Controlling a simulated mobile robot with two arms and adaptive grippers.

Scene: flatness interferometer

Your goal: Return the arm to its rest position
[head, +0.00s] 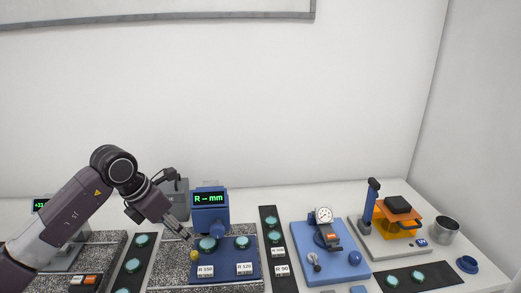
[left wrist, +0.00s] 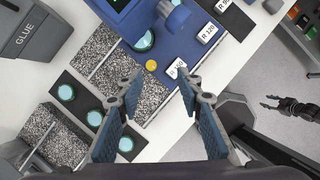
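My left arm (head: 75,215) reaches in from the left in the head view. Its gripper (head: 184,234) hangs over the granite plate by the blue instrument, tilted down to the right. In the left wrist view the gripper (left wrist: 160,82) has its two blue-padded fingers well apart, with nothing between them. It appears to be above the table surface. A dark gripper (left wrist: 285,105), apparently my right one, shows small over the floor at the right of the left wrist view; its finger opening is too small to judge.
The blue instrument (head: 209,198) reads "R -- mm". A small yellow knob (head: 194,255) and a teal disc (head: 207,244) lie close to the left gripper. A grey GLUE box (left wrist: 35,40) stands nearby. The blue gauge stand (head: 335,262) and orange press (head: 395,222) are farther right.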

